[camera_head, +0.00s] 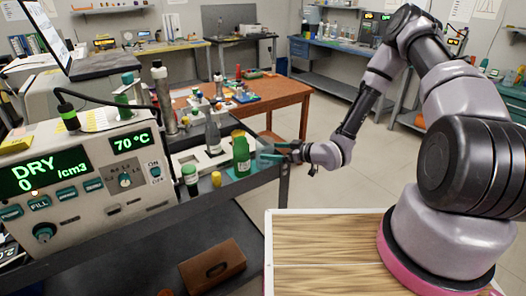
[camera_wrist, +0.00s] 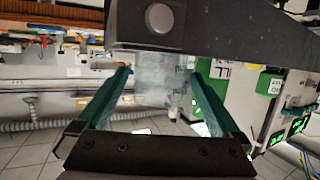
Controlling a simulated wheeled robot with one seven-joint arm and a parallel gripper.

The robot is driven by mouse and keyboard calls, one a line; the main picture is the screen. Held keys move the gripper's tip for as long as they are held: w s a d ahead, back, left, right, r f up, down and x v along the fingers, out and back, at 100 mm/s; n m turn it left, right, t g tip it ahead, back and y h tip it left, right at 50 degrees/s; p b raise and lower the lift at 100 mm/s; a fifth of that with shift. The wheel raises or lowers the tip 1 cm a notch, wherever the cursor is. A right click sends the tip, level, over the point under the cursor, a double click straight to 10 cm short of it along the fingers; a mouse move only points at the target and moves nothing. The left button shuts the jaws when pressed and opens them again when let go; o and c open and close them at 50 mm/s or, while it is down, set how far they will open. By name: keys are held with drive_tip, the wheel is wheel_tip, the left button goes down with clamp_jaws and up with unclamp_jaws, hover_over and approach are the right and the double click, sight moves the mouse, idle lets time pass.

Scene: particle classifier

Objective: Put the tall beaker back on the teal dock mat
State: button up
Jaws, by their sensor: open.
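My gripper (camera_head: 268,154) is at the right end of the dark bench in the head view, just right of a green bottle (camera_head: 241,158). In the wrist view my gripper (camera_wrist: 160,80) has its teal fingers spread apart. A clear, pale, glass-like vessel (camera_wrist: 162,88), seemingly the tall beaker, shows between the fingers. I cannot tell whether either finger touches it. It is too faint to make out in the head view. A teal patch (camera_head: 230,173) by the green bottle's base may be the dock mat; most of it is hidden.
The white instrument (camera_head: 97,172) with green displays stands at the left of the bench. A white-capped green jar (camera_head: 190,178), a small yellow vial (camera_head: 216,179) and a clear bottle (camera_head: 213,136) stand near the green bottle. Open floor (camera_head: 330,170) lies right of the bench.

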drive_tip(key=v, duration=0.4)
drive_tip(key=shift+s+d+r, duration=0.1)
drive_tip(key=shift+s+d, duration=0.15)
drive_tip(key=shift+d, duration=0.05)
drive_tip(key=w+d+r+m+h, duration=0.25)
drive_tip(key=d+r+h, duration=0.25)
drive_tip(key=d+r, duration=0.25)
drive_tip(key=w+d+r+m+h, duration=0.1)
drive_tip(key=w+d+r+h, duration=0.25)
drive_tip(key=d+r, duration=0.45)
drive_tip(key=s+d+r+m+h, duration=0.2)
drive_tip(key=s+r+m, duration=0.1)
drive_tip(key=r, duration=0.4)
drive_tip(key=s+d+r+m+h, duration=0.2)
drive_tip(key=s+d+r, duration=0.15)
drive_tip(key=r, duration=0.45)
drive_tip(key=s+a+r+m, duration=0.1)
drive_tip(key=s+r+m, duration=0.1)
drive_tip(key=s+r, duration=0.2)
drive_tip(key=s+a+r+m+y, duration=0.1)
drive_tip(key=s+r, duration=0.3)
drive_tip(key=s, duration=0.6)
drive_tip(key=s+a+r+m+g+y, duration=0.1)
drive_tip(key=s+r+m, duration=0.3)
drive_tip(key=s, duration=0.3)
drive_tip(key=shift+s+a+r, duration=0.2)
drive_tip(key=shift+a, duration=0.05)
